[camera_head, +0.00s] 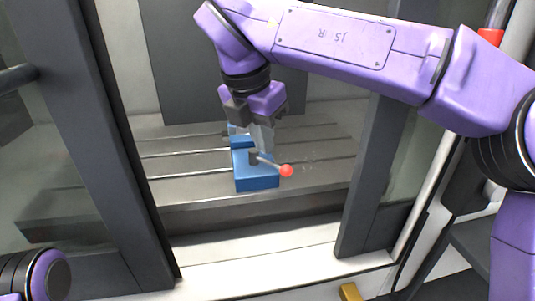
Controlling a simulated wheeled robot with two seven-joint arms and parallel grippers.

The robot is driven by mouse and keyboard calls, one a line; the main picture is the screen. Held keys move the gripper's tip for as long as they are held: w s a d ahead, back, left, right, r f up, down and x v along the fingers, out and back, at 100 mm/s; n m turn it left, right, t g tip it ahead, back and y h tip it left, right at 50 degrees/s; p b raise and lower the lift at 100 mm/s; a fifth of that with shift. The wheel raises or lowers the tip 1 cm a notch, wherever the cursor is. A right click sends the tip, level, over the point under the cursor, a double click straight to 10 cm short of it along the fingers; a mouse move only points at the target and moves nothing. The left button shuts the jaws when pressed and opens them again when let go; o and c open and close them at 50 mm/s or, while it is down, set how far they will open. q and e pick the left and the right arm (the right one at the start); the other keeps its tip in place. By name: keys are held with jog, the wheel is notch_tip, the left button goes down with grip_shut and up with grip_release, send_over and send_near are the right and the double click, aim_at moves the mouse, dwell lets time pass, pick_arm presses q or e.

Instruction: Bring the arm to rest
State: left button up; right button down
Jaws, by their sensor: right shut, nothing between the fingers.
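My purple right arm reaches in from the right, across the upper part of the head view. Its wrist bends down and my right gripper (252,140) points downward over a blue vise-like block (256,183). The gripper is shut, with no object seen between its fingers. A short lever with a red ball knob (286,170) sticks out to the right from the block, close to the fingertips. I cannot tell whether the fingers touch the block or lever. Only a rounded purple part of my left arm shows at the bottom left; its gripper is out of view.
The block stands on a grey slotted bed (190,170) inside a machine enclosure. Dark door frames (100,150) stand to the left and right (375,180) of the opening. A pale sill (270,265) runs along the front. A yellow piece (350,292) sits at the bottom edge.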

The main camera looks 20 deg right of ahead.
jog(key=shift+s+a+r, duration=0.15)
jog(key=shift+r, duration=0.4)
